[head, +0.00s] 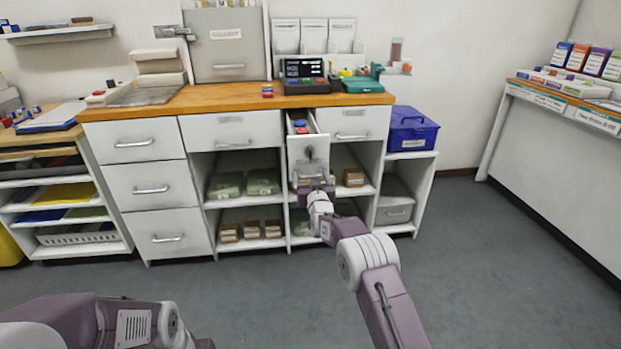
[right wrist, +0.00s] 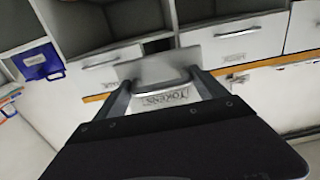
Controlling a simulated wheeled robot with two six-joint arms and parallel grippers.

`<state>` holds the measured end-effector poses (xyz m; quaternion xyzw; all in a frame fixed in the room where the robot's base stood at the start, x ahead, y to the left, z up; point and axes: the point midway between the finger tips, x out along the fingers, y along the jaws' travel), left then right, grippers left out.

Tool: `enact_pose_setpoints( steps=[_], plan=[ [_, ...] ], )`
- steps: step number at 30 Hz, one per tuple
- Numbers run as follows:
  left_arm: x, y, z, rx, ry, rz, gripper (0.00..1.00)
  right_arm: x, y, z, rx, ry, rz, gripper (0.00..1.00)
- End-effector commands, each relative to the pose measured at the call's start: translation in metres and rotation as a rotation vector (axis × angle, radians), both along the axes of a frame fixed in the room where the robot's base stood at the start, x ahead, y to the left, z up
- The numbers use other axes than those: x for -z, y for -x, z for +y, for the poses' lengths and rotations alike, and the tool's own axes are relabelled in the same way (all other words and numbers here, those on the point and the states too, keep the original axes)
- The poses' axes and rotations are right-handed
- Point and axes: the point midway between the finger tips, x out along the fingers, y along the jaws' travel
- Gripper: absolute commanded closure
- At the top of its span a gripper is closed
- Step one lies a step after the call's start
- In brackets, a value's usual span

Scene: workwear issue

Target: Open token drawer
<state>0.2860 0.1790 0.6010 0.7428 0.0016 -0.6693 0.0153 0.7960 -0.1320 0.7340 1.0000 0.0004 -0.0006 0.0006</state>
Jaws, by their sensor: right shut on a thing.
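The token drawer (head: 319,146) is pulled out of the wooden-topped counter, and red and blue items show inside it. In the right wrist view, the drawer front (right wrist: 143,69) carries a label reading TOKENS beside a grey bar handle (right wrist: 163,87). My right gripper (head: 311,170) is at the drawer front, shut on this handle, with its two fingers (right wrist: 165,88) on either side of it. Only part of my left arm shows at the lower left of the head view; its gripper is out of sight.
A closed drawer (head: 352,124) sits right of the open one, and another (head: 232,131) to its left. A blue box (head: 412,132) stands on the lower right shelf. A till (head: 304,78) stands on the worktop (head: 215,98). The grey floor (head: 250,285) in front is clear.

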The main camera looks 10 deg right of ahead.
Motion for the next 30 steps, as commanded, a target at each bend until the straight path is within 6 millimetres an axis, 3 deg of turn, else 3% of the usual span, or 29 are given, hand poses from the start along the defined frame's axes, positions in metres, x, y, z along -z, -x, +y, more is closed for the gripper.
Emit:
enact_pose_setpoints(
  steps=[12, 13, 14, 30],
  plan=[
    [-0.0001, 0.0, 0.0, 0.0, 0.0, 0.0, 0.64, -0.0017, -0.0003, -0.0033, 0.006, -0.001, -0.004, 0.91],
    [-0.0001, -0.0001, 0.0, 0.0, 0.0, 0.0, 0.64, -0.0017, -0.0003, -0.0033, 0.006, -0.001, -0.004, 0.15],
    [-0.0001, -0.0001, 0.0, 0.0, 0.0, 0.0, 0.64, -0.0017, -0.0003, -0.0032, 0.006, -0.001, -0.004, 0.1],
    [-0.0024, 0.0, -0.0001, 0.0, 0.0, 0.0, 0.64, -0.0015, 0.0039, -0.0009, 0.002, 0.0, -0.001, 0.1]
  ],
)
